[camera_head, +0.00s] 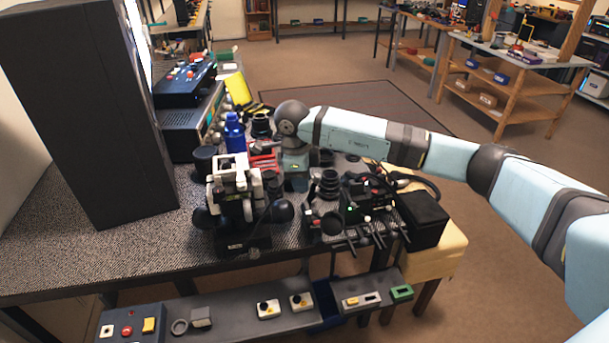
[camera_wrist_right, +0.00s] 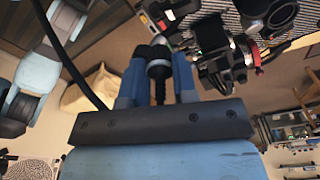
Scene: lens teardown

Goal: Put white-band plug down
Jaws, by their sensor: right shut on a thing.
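My right arm reaches in from the right in the head view, with its gripper (camera_head: 296,178) pointing down over the crowded bench. In the right wrist view the two blue fingers of my right gripper (camera_wrist_right: 157,76) are closed on the white-band plug (camera_wrist_right: 158,68). The plug is a slim dark piece with a pale band around it. In the head view the plug is hidden by the gripper and the things in front. I cannot tell whether its end touches anything. My left gripper is not in view.
A white and black device (camera_head: 236,195) stands left of the gripper, and a dark stacked lens part (camera_head: 328,184) stands to its right. A black box (camera_head: 422,218) sits at the right edge. A blue bottle (camera_head: 234,132) is behind. The bench's left front surface (camera_head: 130,248) is clear.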

